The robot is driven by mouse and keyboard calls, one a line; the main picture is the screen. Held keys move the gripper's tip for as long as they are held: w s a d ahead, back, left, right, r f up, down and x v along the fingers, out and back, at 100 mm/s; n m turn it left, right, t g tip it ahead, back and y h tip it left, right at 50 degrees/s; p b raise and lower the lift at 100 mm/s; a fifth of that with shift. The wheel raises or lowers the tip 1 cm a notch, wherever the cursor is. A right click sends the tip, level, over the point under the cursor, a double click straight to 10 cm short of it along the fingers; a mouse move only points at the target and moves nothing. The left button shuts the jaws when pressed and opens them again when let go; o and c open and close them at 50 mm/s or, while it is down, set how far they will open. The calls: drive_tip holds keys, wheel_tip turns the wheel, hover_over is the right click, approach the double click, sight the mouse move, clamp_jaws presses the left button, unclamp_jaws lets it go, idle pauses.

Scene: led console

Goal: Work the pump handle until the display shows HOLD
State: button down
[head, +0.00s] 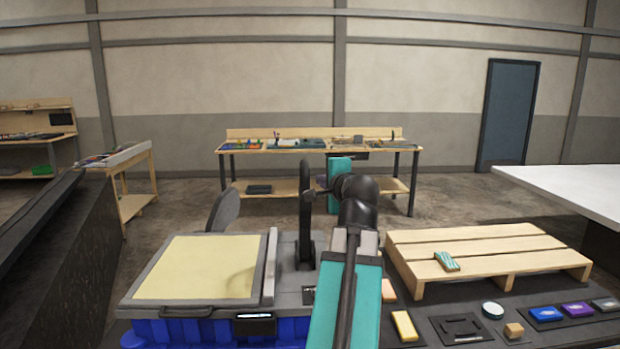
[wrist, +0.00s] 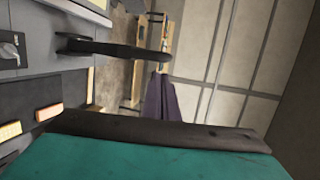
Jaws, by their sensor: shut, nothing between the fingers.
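The pump handle (head: 306,212) is a dark, upright lever on the grey console (head: 287,297). In the wrist view the handle (wrist: 115,50) lies across the upper left, because that picture is turned sideways. A small dark display (head: 255,323) sits on the console's front edge; its text is too small to read. My gripper shows in the wrist view as dark purple fingers (wrist: 160,82), shut and empty. They are apart from the handle in that picture. In the head view my teal arm reaches forward just right of the handle, and its fingertips are hard to make out.
A pale yellow panel (head: 200,267) lies left of the handle. A wooden pallet (head: 480,240) with a small green striped block (head: 447,262) stands to the right. Several coloured blocks lie in front of it. A workbench (head: 310,145) stands behind, across open floor.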

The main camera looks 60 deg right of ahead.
drive_tip(key=shift+d, duration=0.1)
idle(0.3)
drive_tip(key=p, duration=0.4)
approach(307, 175)
drive_tip(key=x, duration=0.4)
drive_tip(key=shift+w+d+r, duration=0.1)
drive_tip(key=shift+d+r, duration=0.05)
drive_tip(key=shift+p+x, duration=0.35)
drive_tip(key=shift+x, duration=0.75)
